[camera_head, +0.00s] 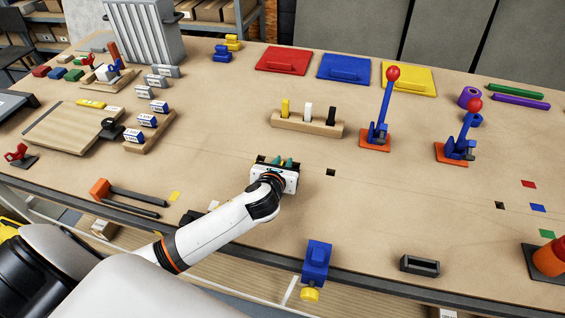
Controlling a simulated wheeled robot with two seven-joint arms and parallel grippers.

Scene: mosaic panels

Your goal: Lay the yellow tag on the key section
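A small flat yellow tag (174,197) lies on the wooden table near its front edge, left of my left forearm. My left gripper (280,161) reaches over the middle of the table, right of and beyond the yellow tag and apart from it. Its fingers point away from the camera, and teal bits show at its tip. I cannot tell whether it is open or shut. I cannot tell which thing is the key section. My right gripper is out of view.
A peg block (307,123) stands beyond my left gripper. Red (528,184), blue (537,208) and green (547,234) tags lie at the right. The table's middle right is mostly clear.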

